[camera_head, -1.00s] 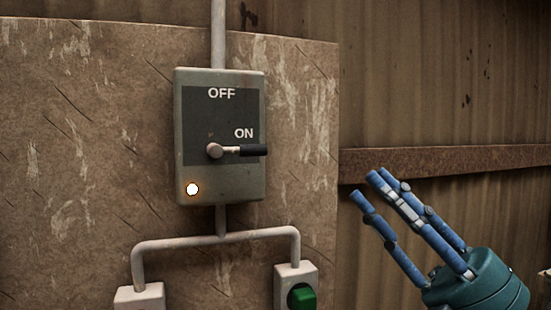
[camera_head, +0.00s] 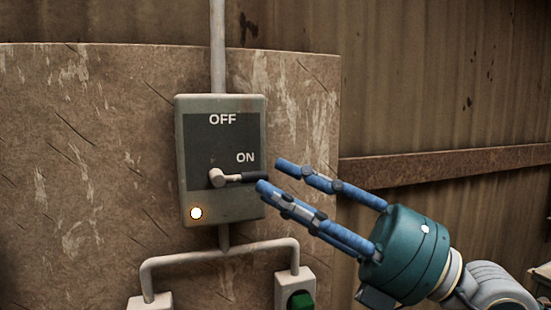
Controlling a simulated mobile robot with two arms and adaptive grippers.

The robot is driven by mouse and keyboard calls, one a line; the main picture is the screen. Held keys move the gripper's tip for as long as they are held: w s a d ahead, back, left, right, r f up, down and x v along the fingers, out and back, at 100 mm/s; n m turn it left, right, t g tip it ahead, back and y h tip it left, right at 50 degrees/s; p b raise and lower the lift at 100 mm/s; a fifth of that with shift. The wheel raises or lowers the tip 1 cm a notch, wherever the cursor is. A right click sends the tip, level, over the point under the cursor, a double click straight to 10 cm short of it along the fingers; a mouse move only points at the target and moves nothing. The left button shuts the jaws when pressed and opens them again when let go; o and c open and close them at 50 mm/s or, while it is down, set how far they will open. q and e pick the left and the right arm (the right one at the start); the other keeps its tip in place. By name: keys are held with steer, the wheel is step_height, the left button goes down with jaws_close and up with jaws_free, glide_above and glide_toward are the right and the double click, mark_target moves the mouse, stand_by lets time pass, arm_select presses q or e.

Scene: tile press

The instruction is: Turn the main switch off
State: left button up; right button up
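The main switch box (camera_head: 222,205) is grey-green and hangs on the brown panel. It has a dark plate marked OFF at the top and ON at the right. Its lever (camera_head: 231,178) points right, at ON, with a black handle end. My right gripper (camera_head: 270,175) has blue fingers spread apart, one above and the others below the level of the handle's end. The fingertips are close to the handle tip; I cannot tell whether they touch it. My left gripper is out of view.
A grey conduit (camera_head: 217,45) runs up from the box, and a forked pipe (camera_head: 222,249) runs below it to two small boxes. One of these has a green button (camera_head: 300,300). A rusty beam (camera_head: 450,163) crosses the corrugated wall at right.

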steer(key=shift+p+x, duration=0.35)
steer(key=shift+x, duration=0.45)
jaws_close()
